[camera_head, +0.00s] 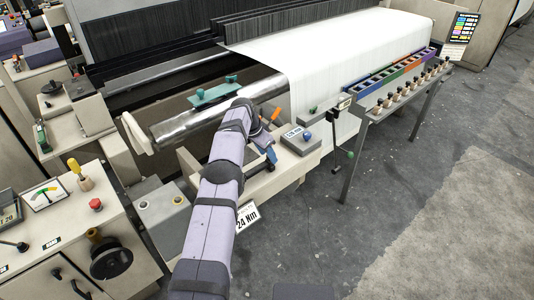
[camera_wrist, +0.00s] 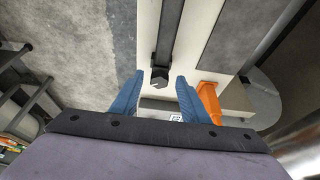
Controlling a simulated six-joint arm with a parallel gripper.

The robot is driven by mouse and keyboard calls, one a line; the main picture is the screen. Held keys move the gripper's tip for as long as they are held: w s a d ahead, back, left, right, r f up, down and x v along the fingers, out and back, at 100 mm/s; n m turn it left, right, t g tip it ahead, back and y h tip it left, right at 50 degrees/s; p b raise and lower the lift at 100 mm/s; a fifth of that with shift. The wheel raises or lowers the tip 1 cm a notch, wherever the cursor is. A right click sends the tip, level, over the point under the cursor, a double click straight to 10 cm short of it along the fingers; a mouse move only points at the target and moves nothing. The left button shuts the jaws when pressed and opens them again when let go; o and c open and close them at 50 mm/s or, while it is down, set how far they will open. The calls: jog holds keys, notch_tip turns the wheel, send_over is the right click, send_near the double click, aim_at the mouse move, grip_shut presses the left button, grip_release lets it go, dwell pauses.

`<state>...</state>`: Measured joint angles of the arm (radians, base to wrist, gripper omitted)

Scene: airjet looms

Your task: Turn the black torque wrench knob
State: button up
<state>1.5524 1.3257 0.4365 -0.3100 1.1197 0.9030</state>
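A black bar, which looks like the torque wrench (camera_wrist: 168,35), runs down from the top of the wrist view and ends in a small dark faceted knob (camera_wrist: 160,77). My gripper (camera_wrist: 159,84) is open, with its blue fingers on either side of that knob and gaps showing between. I cannot tell how far beyond the fingertips the knob lies. In the head view my gripper (camera_head: 269,157) is low over the beige ledge at the loom's front.
An orange handle (camera_wrist: 209,100) is close to the right finger; it also shows in the head view (camera_head: 275,115). A grey box with a blue button (camera_head: 301,138) stands right of my gripper. A "24 Nm" sign (camera_head: 246,218) hangs below.

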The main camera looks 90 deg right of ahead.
jog(key=shift+r, duration=0.1)
jog(key=b+v, duration=0.3)
jog(key=v, duration=0.4)
dwell(0.4)
jog(key=shift+w, duration=0.1)
